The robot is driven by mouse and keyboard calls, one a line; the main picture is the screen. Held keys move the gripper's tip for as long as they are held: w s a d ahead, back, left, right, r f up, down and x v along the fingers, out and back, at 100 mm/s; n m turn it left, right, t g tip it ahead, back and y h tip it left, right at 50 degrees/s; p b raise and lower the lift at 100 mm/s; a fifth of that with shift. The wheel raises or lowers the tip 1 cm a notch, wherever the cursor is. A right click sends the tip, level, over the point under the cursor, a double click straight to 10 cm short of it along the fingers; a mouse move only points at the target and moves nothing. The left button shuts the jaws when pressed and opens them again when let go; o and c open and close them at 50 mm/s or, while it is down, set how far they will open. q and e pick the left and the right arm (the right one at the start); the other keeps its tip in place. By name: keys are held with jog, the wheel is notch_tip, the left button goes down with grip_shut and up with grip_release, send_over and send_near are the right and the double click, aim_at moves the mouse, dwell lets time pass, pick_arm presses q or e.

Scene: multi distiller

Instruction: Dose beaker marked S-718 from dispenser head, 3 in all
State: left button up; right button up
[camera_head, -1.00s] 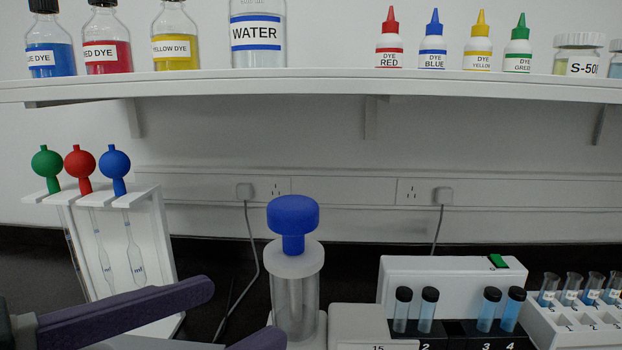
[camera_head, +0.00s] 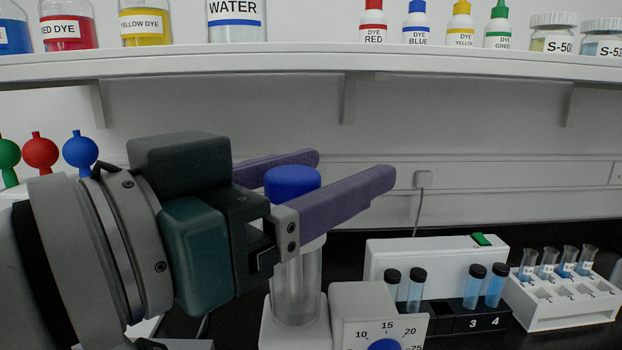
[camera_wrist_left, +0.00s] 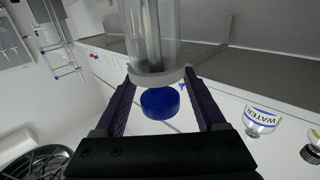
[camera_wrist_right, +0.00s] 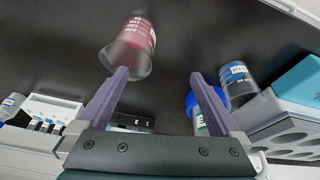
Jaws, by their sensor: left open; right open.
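The dispenser has a clear cylinder (camera_head: 297,290) with a blue head (camera_head: 292,181) on top, left of a dial box. My left gripper (camera_head: 350,168) is open, its purple fingers on either side of the blue head at about its height. In the left wrist view the blue head (camera_wrist_left: 160,103) lies between the fingers, with gaps at both sides. My right gripper (camera_wrist_right: 160,75) is open and empty. A beaker with red liquid (camera_wrist_right: 128,48) is beside its left fingertip. A labelled beaker (camera_wrist_right: 238,82) is right of its right finger. I cannot read S-718 on either beaker.
The dial box (camera_head: 378,310) stands right of the dispenser. A black rack (camera_head: 470,318) with blue capped tubes and a white rack (camera_head: 560,305) of small tubes are further right. The shelf (camera_head: 350,62) with bottles is above. A blue-capped bottle (camera_wrist_right: 193,100) is by the right finger.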

pick_arm(q)
grip_shut()
dwell(0.7)
dwell(0.8)
